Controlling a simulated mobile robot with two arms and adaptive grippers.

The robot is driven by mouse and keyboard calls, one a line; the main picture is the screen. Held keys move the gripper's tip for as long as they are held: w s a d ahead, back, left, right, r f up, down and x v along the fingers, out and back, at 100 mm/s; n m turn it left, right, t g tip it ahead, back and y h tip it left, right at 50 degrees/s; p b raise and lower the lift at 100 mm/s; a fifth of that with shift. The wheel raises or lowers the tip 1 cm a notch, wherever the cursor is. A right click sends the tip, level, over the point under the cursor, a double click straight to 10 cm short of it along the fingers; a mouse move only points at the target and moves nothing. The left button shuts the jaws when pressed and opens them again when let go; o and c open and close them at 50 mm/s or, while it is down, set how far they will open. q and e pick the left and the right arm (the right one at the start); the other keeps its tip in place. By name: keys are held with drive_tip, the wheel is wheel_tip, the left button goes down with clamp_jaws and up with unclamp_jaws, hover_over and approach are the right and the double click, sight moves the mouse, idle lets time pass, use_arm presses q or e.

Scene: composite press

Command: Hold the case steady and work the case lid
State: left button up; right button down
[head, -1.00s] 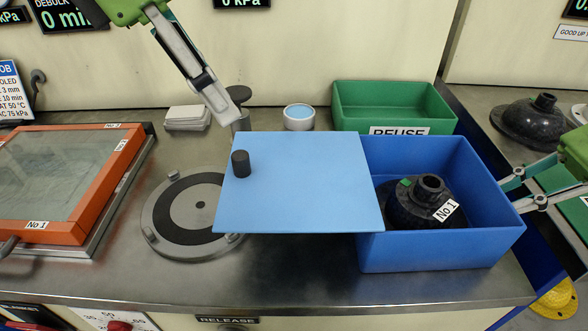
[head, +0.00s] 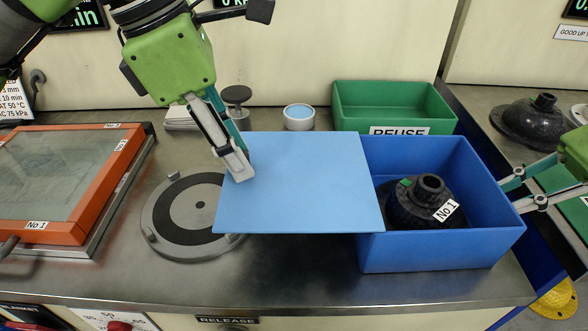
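The blue case (head: 440,247) stands open-topped on the bench. Its flat light-blue lid (head: 310,185) lies off to the left, its right edge overlapping the case's left rim. A dark part labelled No 1 (head: 422,205) sits inside the case.
A round plate (head: 165,225) with a dark ring lies left of the lid, partly under it. An orange frame (head: 75,237) is farther left. A green REUSE bin (head: 395,100), a small white dish (head: 299,117) and a dark weight (head: 237,97) stand behind. The bench front is clear.

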sight(367, 173)
use_arm(q)
clamp_jaws()
drive_tip(key=shift+d, duration=0.1)
drive_tip(key=shift+d, duration=9.15)
drive_tip(key=shift+o, duration=1.3)
unclamp_jaws()
